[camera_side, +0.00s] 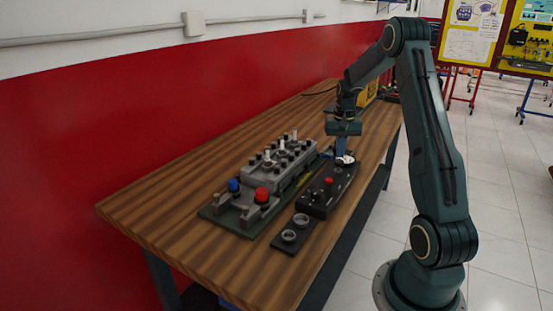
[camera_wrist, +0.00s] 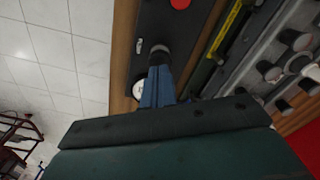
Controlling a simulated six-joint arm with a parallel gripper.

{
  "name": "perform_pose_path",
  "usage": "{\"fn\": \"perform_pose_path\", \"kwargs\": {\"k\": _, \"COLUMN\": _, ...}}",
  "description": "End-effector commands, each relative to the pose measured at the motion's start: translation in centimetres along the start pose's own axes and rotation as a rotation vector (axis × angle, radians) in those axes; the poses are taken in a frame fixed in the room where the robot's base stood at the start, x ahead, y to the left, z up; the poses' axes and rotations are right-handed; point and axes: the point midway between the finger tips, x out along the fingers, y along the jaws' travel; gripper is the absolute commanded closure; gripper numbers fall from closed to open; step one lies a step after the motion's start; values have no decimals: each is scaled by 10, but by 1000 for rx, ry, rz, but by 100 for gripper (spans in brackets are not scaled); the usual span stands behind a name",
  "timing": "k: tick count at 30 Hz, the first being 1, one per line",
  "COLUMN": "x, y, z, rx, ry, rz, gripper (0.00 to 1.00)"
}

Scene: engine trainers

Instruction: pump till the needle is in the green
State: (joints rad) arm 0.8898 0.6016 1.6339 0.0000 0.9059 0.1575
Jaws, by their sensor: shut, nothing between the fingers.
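A black control panel (camera_side: 316,201) lies along the table's right side, with a red button (camera_side: 329,181) on it. A white-faced gauge (camera_side: 345,160) sits at the panel's far end; in the wrist view the gauge (camera_wrist: 138,90) is partly hidden by my fingers. Its needle and any green zone are too small or hidden to read. My gripper (camera_side: 342,154) is shut and empty, pointing down over the panel's far end. In the wrist view, my blue fingertips (camera_wrist: 159,68) are at a round black knob (camera_wrist: 160,53); I cannot tell whether they touch it.
A grey engine block (camera_side: 278,166) with several posts, a blue knob (camera_side: 234,185) and a red knob (camera_side: 262,194) stands left of the panel. A plate with two round cups (camera_side: 289,236) lies in front. The wooden table (camera_side: 165,205) is clear on the left.

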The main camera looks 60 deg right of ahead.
Motion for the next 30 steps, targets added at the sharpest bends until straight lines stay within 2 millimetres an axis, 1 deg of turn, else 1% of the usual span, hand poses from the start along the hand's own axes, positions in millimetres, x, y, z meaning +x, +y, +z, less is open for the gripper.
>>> {"fn": "perform_pose_path", "kwargs": {"k": 7, "x": 0, "y": 0, "z": 0, "rx": 0, "ry": 0, "rz": 0, "gripper": 100}}
{"fn": "perform_pose_path", "kwargs": {"k": 11, "x": -4, "y": 0, "z": 0, "rx": 0, "ry": 0, "rz": 0, "gripper": 100}}
{"fn": "perform_pose_path", "kwargs": {"k": 30, "x": -46, "y": 0, "z": 0, "rx": 0, "ry": 1, "rz": 0, "gripper": 100}}
